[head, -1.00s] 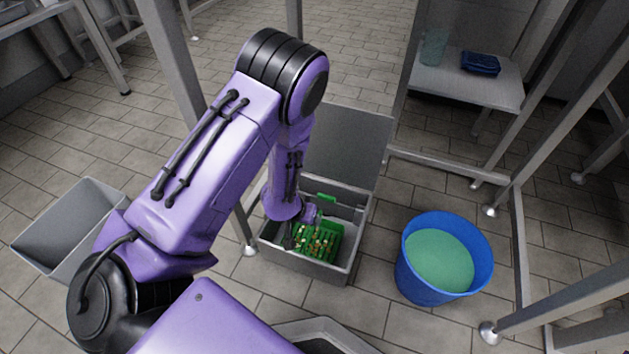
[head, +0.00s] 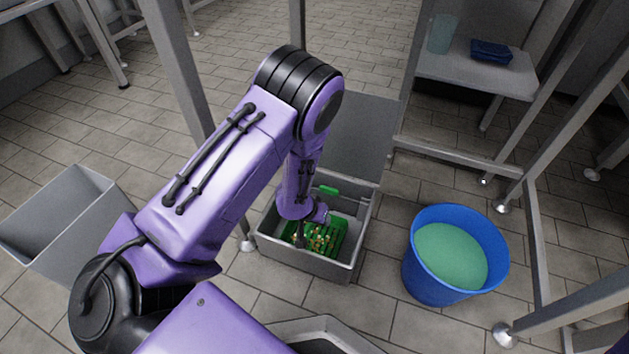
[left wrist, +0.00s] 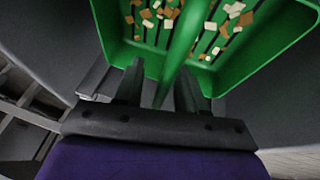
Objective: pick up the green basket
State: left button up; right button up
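The green basket (head: 338,238) sits inside an open grey box on the floor, with small tan and cream pieces in it. In the left wrist view the basket (left wrist: 262,50) fills the top, and its green handle (left wrist: 180,42) runs down the middle between my fingers. My left gripper (left wrist: 158,88) is open, with one finger on each side of the handle and a visible gap. In the head view my left gripper (head: 302,232) points down into the box and hides part of the basket. My right gripper is not in view.
The grey box (head: 290,262) has its lid (head: 360,135) raised behind it. A blue bucket (head: 425,275) of green liquid stands to the right. A grey bin (head: 50,215) stands at the left. Metal posts and a shelf (head: 470,75) stand around. Floor between box and bucket is clear.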

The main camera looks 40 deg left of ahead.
pick_arm(q)
jog(key=shift+f, duration=0.25)
dwell(0.4)
jog(key=shift+c, duration=0.3)
grip_shut()
